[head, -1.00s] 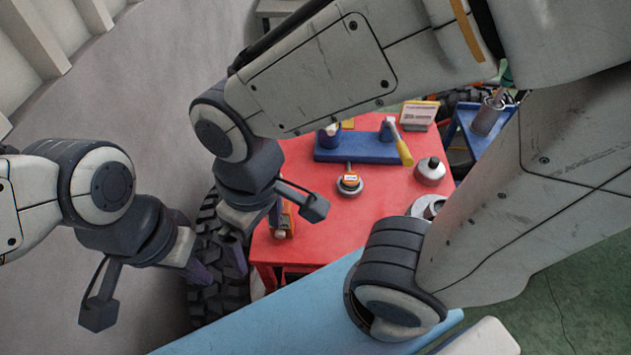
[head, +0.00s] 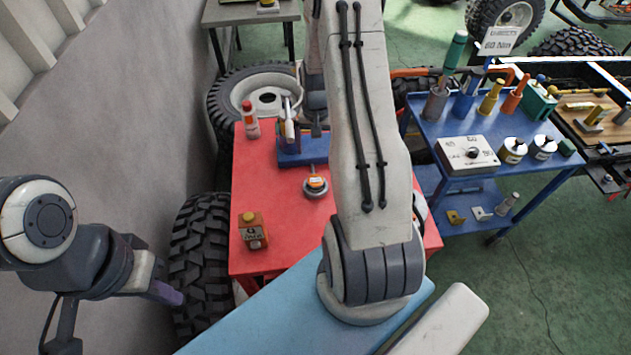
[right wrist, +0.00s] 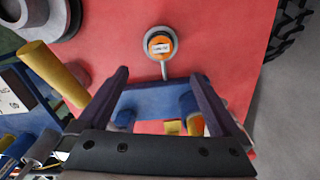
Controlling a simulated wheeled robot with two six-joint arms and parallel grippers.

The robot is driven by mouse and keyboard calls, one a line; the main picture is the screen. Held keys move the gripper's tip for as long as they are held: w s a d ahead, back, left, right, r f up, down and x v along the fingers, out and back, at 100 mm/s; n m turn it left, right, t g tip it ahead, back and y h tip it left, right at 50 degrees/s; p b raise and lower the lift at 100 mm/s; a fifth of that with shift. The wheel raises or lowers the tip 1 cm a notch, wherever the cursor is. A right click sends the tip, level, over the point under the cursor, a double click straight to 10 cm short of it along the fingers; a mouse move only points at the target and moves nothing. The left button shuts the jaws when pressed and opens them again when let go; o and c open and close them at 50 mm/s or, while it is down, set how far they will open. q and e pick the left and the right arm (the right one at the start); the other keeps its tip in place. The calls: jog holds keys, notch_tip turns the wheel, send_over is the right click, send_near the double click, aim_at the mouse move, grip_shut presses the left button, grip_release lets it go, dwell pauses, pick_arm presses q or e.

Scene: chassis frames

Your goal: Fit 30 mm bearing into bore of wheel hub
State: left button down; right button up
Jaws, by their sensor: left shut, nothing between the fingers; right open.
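A grey flanged round part (right wrist: 45,18), perhaps the wheel hub, is cut by the top left of the right wrist view; in the head view my arm hides most of that spot. I cannot pick out the bearing for sure. A round metal piece with an orange label (head: 316,186) lies on the red table; it also shows in the right wrist view (right wrist: 160,44). My right gripper (right wrist: 164,95) is open and empty above the blue block (right wrist: 150,102); its fingers are largely hidden in the head view. My left gripper (head: 168,294) is shut and empty, left of the table.
A tyre (head: 195,265) stands at the table's left.

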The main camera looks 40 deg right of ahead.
jog(key=p, duration=0.2)
send_over(316, 180)
notch_tip(316, 180, down, 8)
jog(key=shift+r, duration=0.25)
notch_tip(316, 180, down, 5)
jog(key=shift+r+p, duration=0.1)
jog(key=shift+p, duration=0.75)
jog(key=shift+f, duration=0.5)
grip_shut()
